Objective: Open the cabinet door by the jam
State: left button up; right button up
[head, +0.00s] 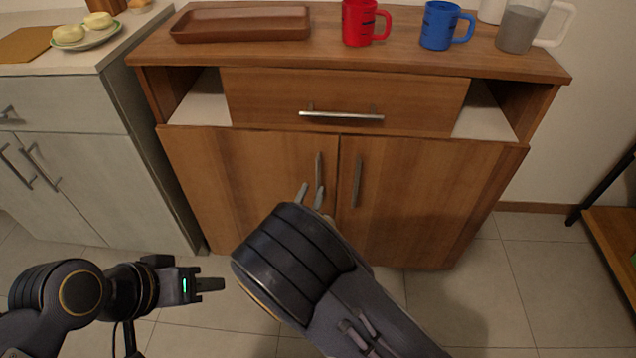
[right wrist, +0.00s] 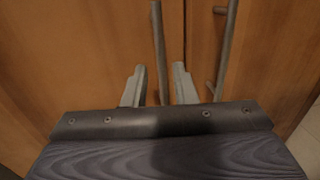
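The wooden cabinet (head: 250,170) has two lower doors, each with an upright metal handle. The left door's handle (head: 319,170) and the right door's handle (head: 357,182) stand near the middle seam. My right gripper (head: 310,194) is at the lower part of the left door's handle. In the right wrist view its fingers (right wrist: 159,88) are apart, with the left handle (right wrist: 158,45) between them; contact is not clear. The right handle (right wrist: 227,50) is outside the fingers. Both doors look closed. My left gripper (head: 215,284) is low over the floor, side-on, away from the cabinet. I see no jam.
On the cabinet top are a brown tray (head: 242,24), a red mug (head: 359,22), a blue mug (head: 439,25) and a pitcher (head: 518,28). A drawer (head: 345,95) sits above the doors. A grey cabinet (head: 85,150) stands at left. The floor in front is open.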

aim_at(317, 180)
jog(key=w, duration=0.2)
jog(key=w+d+b, duration=0.1)
jog(key=w, duration=0.2)
jog(key=shift+w+d, duration=0.1)
jog(key=shift+w, duration=0.2)
grip_shut()
